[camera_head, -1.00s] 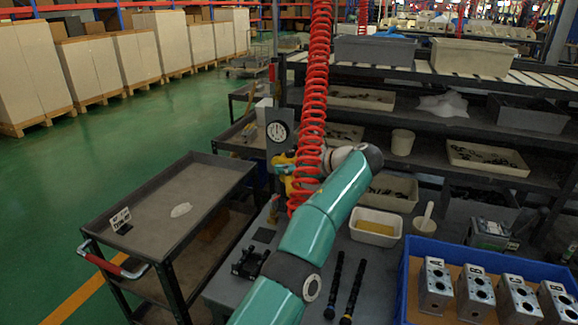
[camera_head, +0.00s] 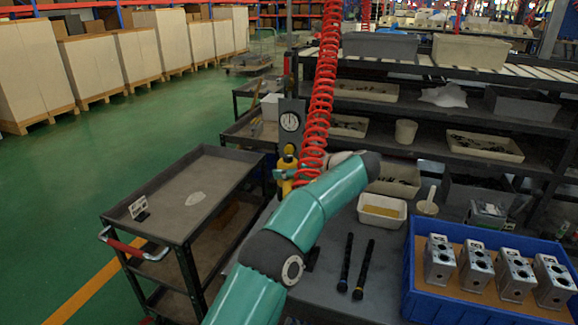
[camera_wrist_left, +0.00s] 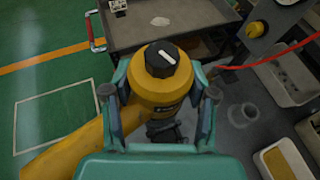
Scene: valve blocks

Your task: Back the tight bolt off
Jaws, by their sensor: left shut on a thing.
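My left gripper (camera_wrist_left: 160,92) is shut around a yellow tool (camera_wrist_left: 158,92) with a black knob on top that carries a white mark. A long yellow part reaches out to the lower left in the left wrist view. In the head view the yellow tool (camera_head: 287,162) shows beside the red coiled hose, and my arm hides most of the gripper. Below the tool in the wrist view is a dark fixture (camera_wrist_left: 166,132), partly covered. Several grey metal valve blocks (camera_head: 439,259) stand in a blue tray (camera_head: 408,283) at the right. I cannot make out the bolt. My right gripper is not in view.
Two black rods (camera_head: 346,262) lie on the grey bench. A white bin (camera_head: 381,222) and a pale cup (camera_head: 427,207) stand behind them. A dark cart (camera_head: 165,225) with a small sign is at the left. The red coiled hose (camera_head: 318,110) hangs near my wrist.

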